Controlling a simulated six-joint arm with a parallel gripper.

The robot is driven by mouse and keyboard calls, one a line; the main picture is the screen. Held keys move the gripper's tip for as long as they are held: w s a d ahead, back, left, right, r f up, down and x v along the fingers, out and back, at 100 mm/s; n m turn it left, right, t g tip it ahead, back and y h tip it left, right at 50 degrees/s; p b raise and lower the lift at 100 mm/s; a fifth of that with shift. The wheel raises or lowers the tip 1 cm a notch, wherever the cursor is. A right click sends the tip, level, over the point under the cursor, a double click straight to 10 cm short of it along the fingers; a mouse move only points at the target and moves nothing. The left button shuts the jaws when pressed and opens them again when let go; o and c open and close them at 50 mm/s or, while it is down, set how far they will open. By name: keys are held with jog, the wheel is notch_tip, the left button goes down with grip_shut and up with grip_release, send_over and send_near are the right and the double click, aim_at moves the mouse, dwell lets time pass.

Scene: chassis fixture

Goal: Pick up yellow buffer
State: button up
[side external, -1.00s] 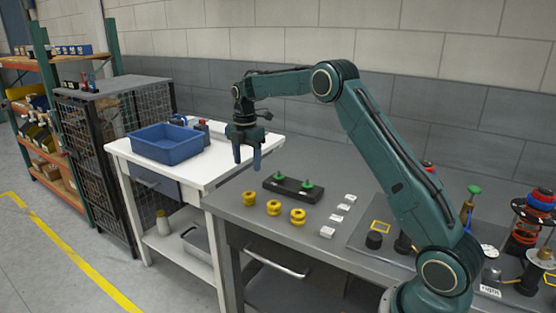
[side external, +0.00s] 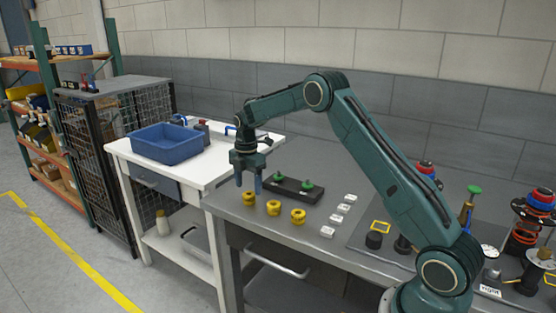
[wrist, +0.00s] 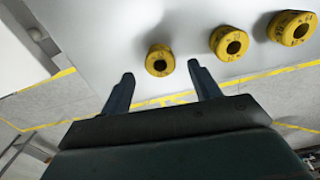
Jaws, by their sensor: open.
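Three yellow buffers, ring-shaped with a dark centre hole, stand in a row on the grey table. The leftmost buffer (side external: 249,198) is closest to my gripper (side external: 248,184). The middle buffer (side external: 273,208) and the right buffer (side external: 298,216) stand farther to the right. In the wrist view, the nearest buffer (wrist: 160,61) shows just beyond and between the open fingertips of my gripper (wrist: 161,76). The other two buffers (wrist: 229,41) and (wrist: 291,28) lie to its right, outside the fingers. My gripper is open, empty and points down above the leftmost buffer.
A black holder with two green knobs (side external: 285,191) lies behind the buffers. Several small white blocks (side external: 336,218) stand to their right. A blue bin (side external: 165,144) sits on the white table at left. The grey table's front edge is close to the buffers.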

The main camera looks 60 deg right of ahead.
aim_at(249, 193)
jog(key=shift+f, duration=2)
jog(key=shift+c, duration=0.2)
jog(key=c, duration=1)
